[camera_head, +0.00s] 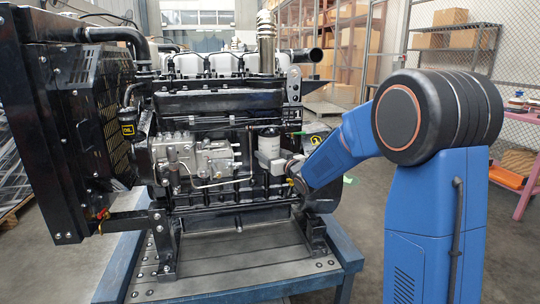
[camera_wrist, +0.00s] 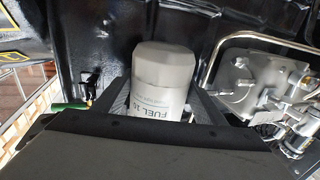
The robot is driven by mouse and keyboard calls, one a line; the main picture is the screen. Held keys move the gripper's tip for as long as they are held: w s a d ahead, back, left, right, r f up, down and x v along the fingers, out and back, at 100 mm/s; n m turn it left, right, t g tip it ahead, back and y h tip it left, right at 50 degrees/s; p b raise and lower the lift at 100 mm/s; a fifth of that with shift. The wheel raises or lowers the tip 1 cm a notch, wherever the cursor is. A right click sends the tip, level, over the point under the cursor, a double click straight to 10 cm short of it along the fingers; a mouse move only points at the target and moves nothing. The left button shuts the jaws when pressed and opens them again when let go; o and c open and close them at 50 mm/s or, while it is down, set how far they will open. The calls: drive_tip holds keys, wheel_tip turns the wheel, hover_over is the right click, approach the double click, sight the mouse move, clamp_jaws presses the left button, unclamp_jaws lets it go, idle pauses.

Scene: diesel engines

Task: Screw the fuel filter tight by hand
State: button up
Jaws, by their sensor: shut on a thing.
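The fuel filter (camera_head: 268,146) is a pale grey-white canister upright on the side of the black engine (camera_head: 215,105). In the wrist view the fuel filter (camera_wrist: 163,70) stands between the two dark fingers of my gripper (camera_wrist: 162,100), with part of its "FUEL" lettering visible. My gripper is shut on its sides. In the head view my gripper (camera_head: 284,164) reaches it from the right, and the fingers are small and partly hidden. The joint between filter and engine is not clear, so I cannot tell how tightly it sits.
The metal injection pump (camera_head: 190,155) and its pipes sit left of the filter; in the wrist view similar metal parts (camera_wrist: 245,85) are close on the right. A green-handled part (camera_wrist: 68,107) is at left there. The engine stands on a blue-edged stand (camera_head: 250,284).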

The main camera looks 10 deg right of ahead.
sight(274, 156)
drive_tip(key=shift+r, duration=0.15)
drive_tip(key=o, duration=1.7)
drive_tip(key=shift+o, duration=0.2)
drive_tip(key=shift+c, duration=0.5)
drive_tip(key=shift+v, duration=2.5)
drive_tip(key=shift+a, duration=0.1)
